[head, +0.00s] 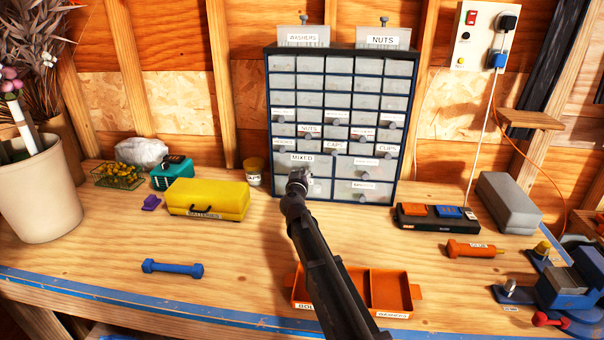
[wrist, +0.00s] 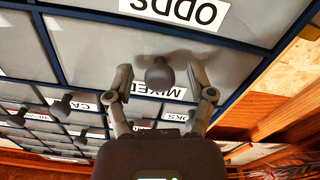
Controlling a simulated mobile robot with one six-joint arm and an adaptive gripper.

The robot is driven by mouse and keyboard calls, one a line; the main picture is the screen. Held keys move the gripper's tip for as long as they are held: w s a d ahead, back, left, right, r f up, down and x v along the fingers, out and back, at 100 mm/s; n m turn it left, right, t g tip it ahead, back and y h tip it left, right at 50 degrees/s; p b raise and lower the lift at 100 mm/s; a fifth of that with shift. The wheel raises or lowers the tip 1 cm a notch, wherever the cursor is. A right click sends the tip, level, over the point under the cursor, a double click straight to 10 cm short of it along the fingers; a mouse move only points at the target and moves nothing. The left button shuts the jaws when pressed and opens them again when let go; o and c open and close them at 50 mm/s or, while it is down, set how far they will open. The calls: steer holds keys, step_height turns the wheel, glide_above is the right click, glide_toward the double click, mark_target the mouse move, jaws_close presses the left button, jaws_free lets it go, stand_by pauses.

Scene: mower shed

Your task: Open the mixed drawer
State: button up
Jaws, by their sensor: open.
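The small-parts cabinet (head: 270,115) stands upright at the back of the bench. Its mixed drawer (head: 282,170) is in a lower left row, with a white MIXED label (head: 302,158) at its top edge, and looks shut flush with its neighbours. In the wrist view, which is upside down, the drawer front (wrist: 85,50) fills the middle and its dark round knob (wrist: 159,76) stands out. My gripper (wrist: 160,68) is open, one finger on each side of the knob, with gaps visible. In the head view my gripper (head: 299,176) hides the knob.
An ODDS label (wrist: 175,10) marks the neighbouring drawer below. A yellow case (head: 207,197) stands left of the cabinet, a charger strip (head: 437,217) right. An orange divided tray (head: 392,290) lies under my arm.

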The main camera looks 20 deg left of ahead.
jaws_close()
steer(key=v, duration=1.1)
steer(key=shift+s, duration=0.2)
jaws_free()
steer(key=shift+w+a, duration=0.1)
steer(key=v, duration=1.2)
stand_by(0.5)
